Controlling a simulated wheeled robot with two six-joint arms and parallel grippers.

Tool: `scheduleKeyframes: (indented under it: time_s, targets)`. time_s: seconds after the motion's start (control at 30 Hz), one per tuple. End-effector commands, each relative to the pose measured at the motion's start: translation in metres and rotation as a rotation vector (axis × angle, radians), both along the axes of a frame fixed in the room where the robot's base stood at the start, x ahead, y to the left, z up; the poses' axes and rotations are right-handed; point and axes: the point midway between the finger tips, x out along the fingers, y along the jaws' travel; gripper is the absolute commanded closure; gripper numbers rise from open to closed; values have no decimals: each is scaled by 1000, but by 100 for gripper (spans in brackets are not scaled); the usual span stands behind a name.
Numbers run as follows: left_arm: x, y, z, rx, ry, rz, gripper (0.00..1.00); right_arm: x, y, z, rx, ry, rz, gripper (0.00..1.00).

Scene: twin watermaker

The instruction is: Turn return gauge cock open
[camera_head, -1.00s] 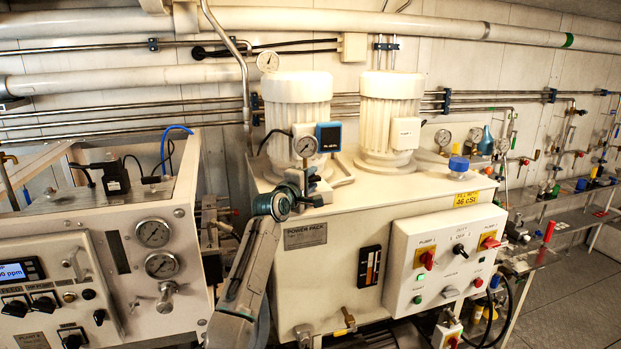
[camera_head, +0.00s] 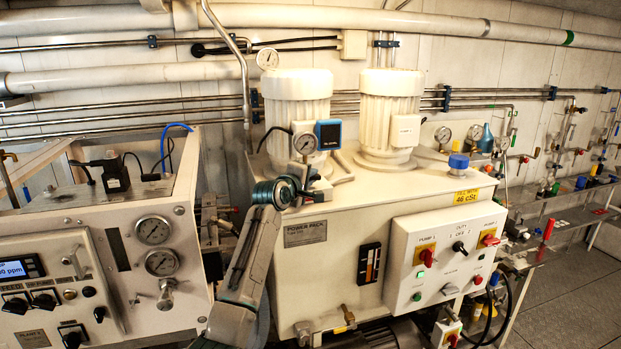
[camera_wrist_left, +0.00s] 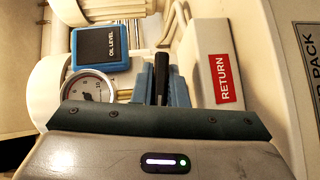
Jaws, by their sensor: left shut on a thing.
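My left gripper (camera_head: 308,190) is at the front of the tank top, just below the small round gauge (camera_head: 305,143). In the left wrist view, its blue-grey fingers (camera_wrist_left: 161,84) are shut on a narrow black lever (camera_wrist_left: 161,72), which I take to be the cock handle. A pale block with a red "RETURN" label (camera_wrist_left: 226,80) is right of the lever. The gauge (camera_wrist_left: 88,88) is to its left. The cock's body and the lever's lower end are hidden. My right gripper does not show.
A blue "OIL LEVEL" box (camera_wrist_left: 101,46) is close to the gauge. Two white motors (camera_head: 297,105) stand behind on the tank. A grey panel (camera_head: 153,231) with gauges is left of my arm. A control box (camera_head: 445,250) with switches is at right.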

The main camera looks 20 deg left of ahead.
Motion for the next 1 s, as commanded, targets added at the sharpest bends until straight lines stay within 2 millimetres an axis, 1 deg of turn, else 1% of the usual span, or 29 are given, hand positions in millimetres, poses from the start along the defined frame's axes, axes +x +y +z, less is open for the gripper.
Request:
scheduleKeyframes:
  time_s: [1.0]
  targets:
    - [0,-2,0,791,538,-2,100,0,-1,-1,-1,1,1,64]
